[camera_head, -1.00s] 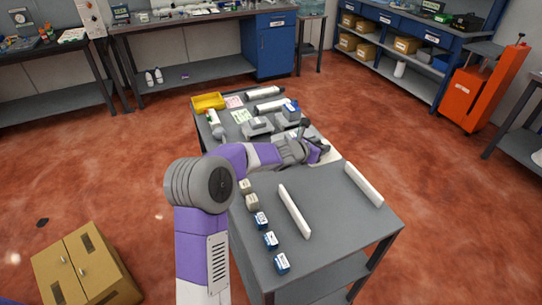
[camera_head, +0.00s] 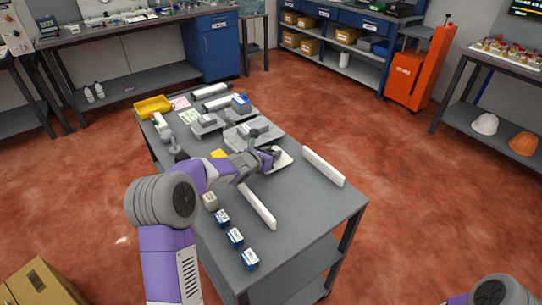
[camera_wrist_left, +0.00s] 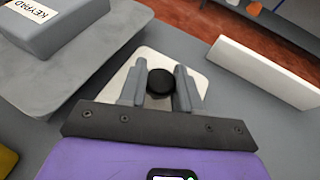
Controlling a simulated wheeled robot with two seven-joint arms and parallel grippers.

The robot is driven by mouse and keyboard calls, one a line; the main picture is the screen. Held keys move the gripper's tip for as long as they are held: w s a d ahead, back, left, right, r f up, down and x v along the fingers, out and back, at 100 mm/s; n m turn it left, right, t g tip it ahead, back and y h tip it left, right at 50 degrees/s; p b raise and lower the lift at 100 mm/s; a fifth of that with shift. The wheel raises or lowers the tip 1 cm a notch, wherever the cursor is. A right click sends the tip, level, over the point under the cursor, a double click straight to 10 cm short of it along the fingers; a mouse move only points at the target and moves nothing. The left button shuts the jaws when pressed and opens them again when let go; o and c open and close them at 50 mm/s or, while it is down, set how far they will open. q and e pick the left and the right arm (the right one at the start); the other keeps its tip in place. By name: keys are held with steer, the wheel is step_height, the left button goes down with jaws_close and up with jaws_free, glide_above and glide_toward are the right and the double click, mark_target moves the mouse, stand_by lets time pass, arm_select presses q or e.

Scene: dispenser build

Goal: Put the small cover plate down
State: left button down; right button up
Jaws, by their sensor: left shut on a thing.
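The small cover plate (camera_wrist_left: 198,88) is a pale, flat, roughly square plate with a round black knob (camera_wrist_left: 160,82) on top. My left gripper (camera_wrist_left: 160,88) is shut on the knob, one finger on each side. In the head view the plate (camera_head: 284,160) shows at my left gripper (camera_head: 271,154), over the grey table between the keypad assembly and the right white rail. It looks level and close to the table top; I cannot tell whether it touches. My right gripper is out of view.
Two white rails (camera_head: 257,206) (camera_head: 323,166) stand on the table (camera_head: 300,215). A grey block labelled KEYPAD (camera_wrist_left: 50,22) sits on a grey base left of the plate. Small blue-and-white boxes (camera_head: 235,237) line the near left edge. A yellow tray (camera_head: 153,106) is at the far end.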

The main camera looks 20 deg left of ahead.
arm_select(q)
steer(key=shift+r, duration=0.1)
steer(key=c, duration=0.8)
jaws_free()
steer(key=p+v, duration=0.1)
steer(key=v, duration=1.1)
steer(key=shift+s+p, duration=0.1)
steer(key=shift+p, duration=0.2)
